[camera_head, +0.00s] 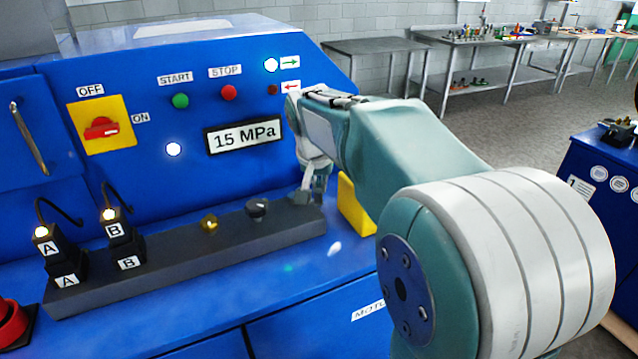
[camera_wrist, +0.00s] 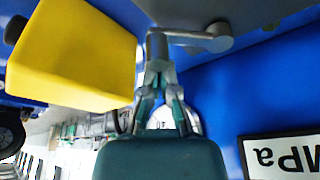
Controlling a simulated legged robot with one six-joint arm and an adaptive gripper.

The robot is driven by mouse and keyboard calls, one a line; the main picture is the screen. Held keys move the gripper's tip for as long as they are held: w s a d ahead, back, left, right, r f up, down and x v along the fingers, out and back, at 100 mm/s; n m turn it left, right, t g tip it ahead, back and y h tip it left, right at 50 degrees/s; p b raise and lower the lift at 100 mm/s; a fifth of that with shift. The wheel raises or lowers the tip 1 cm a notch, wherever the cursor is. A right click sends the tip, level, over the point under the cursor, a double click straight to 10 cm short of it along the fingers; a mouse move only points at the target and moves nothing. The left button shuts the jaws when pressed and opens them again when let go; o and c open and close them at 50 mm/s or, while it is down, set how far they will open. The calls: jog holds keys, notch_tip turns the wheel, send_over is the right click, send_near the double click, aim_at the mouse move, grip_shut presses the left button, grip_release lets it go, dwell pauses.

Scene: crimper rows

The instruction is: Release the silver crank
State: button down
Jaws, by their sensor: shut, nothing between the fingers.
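The silver crank (camera_wrist: 190,37) shows at the top of the wrist view, with its round pivot at the right and its upright grip at the left. My gripper (camera_wrist: 159,70) is right at the end of this grip, its fingertips drawn together. I cannot tell whether they touch it. In the head view my gripper (camera_head: 317,187) points down over the right end of the dark grey bar. A small grey part of the crank (camera_head: 301,197) shows there beside the fingers; the rest is hard to make out.
A yellow block (camera_head: 353,207) stands close to the right of my gripper. The grey bar (camera_head: 170,262) also carries a dark knob (camera_head: 257,208) and a brass knob (camera_head: 209,223). The blue panel behind holds a "15 MPa" display (camera_head: 245,134) and buttons. Plugs A and B stand at the left.

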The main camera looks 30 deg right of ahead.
aim_at(316, 201)
jog(key=shift+a, duration=0.1)
jog(key=shift+s+a+m+g+h, duration=0.15)
jog(key=shift+s+a+m+h, duration=0.1)
jog(key=shift+m, duration=0.35)
jog(key=shift+s+a+m+g+h, duration=0.15)
jog(key=shift+s+m, duration=0.1)
jog(key=shift+m, duration=0.35)
jog(key=m, duration=0.2)
jog(key=s+a+m+g, duration=0.1)
jog(key=shift+a+m+h, duration=0.2)
jog(key=shift+m+h, duration=0.1)
jog(key=shift+m, duration=0.1)
jog(key=m, duration=0.1)
jog(key=a+m+g, duration=0.1)
jog(key=m, duration=0.1)
jog(key=a+m, duration=0.1)
jog(key=m, duration=0.1)
jog(key=shift+s+a+g, duration=0.25)
jog(key=shift+s+g, duration=0.05)
jog(key=shift+g, duration=0.1)
jog(key=shift+a, duration=0.35)
